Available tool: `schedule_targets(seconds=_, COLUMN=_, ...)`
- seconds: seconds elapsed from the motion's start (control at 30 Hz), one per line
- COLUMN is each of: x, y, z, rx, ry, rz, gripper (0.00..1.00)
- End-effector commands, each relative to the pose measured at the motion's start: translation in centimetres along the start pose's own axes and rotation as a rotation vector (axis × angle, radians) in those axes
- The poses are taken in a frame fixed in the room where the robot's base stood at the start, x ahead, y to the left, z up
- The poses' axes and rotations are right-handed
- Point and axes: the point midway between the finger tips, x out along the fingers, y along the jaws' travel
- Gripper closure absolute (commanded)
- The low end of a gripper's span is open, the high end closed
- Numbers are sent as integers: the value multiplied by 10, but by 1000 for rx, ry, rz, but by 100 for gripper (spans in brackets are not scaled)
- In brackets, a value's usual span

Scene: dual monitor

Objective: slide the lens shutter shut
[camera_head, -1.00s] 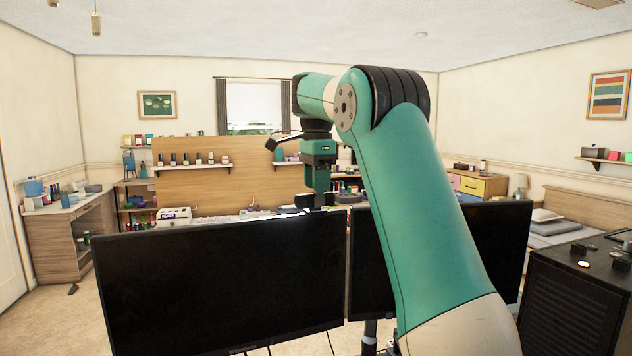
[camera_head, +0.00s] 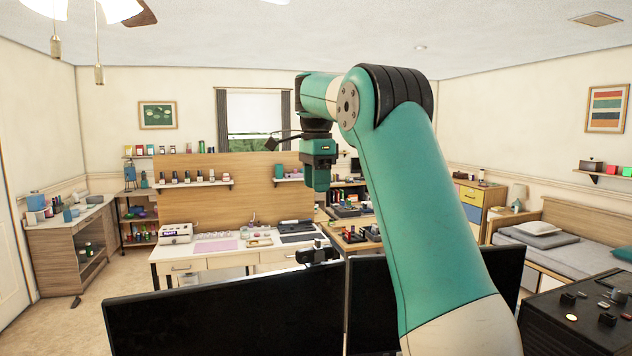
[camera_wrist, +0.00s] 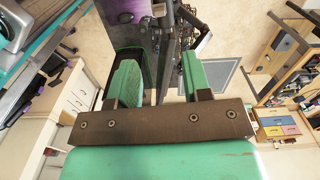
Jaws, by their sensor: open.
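A small dark device, apparently the webcam (camera_head: 316,252), sits on the top edge of the left monitor (camera_head: 235,312), near its right end. It is too small to tell how its lens shutter stands. My gripper (camera_head: 318,186) points down above the webcam in the head view, with a clear gap between them in the picture. In the wrist view the two green fingers of my gripper (camera_wrist: 160,82) are apart with nothing held between them. Dark and purple parts show past the fingertips; I cannot tell the shutter among them.
The right monitor (camera_head: 375,305) stands beside the left one, partly behind my arm. A desk (camera_head: 205,262) with small items stands beyond the monitors. A dark cabinet (camera_head: 575,335) with knobs is at the lower right, and a bed (camera_head: 560,250) at the right.

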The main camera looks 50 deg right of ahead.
Motion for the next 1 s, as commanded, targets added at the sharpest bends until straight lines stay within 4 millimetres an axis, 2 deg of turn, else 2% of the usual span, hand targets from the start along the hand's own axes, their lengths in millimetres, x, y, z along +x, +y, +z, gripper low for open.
schedule_targets(seconds=0.03, x=-16, y=0, z=0, rx=0, ry=0, rz=0, gripper=55)
schedule_targets(seconds=0.2, x=-34, y=0, z=0, rx=0, ry=0, rz=0, gripper=55)
schedule_targets(seconds=0.37, x=-40, y=0, z=0, rx=0, ry=0, rz=0, gripper=55)
schedule_targets(seconds=0.67, x=-40, y=0, z=0, rx=0, ry=0, rz=0, gripper=55)
schedule_targets(seconds=0.73, x=-39, y=0, z=0, rx=-2, ry=0, rz=0, gripper=67)
schedule_targets(seconds=0.87, x=-30, y=-4, z=-11, rx=-74, ry=11, rz=-18, gripper=97)
schedule_targets(seconds=0.9, x=-25, y=-8, z=-19, rx=-126, ry=19, rz=-32, gripper=100)
schedule_targets(seconds=1.0, x=-6, y=-18, z=-40, rx=-330, ry=40, rz=-84, gripper=100)
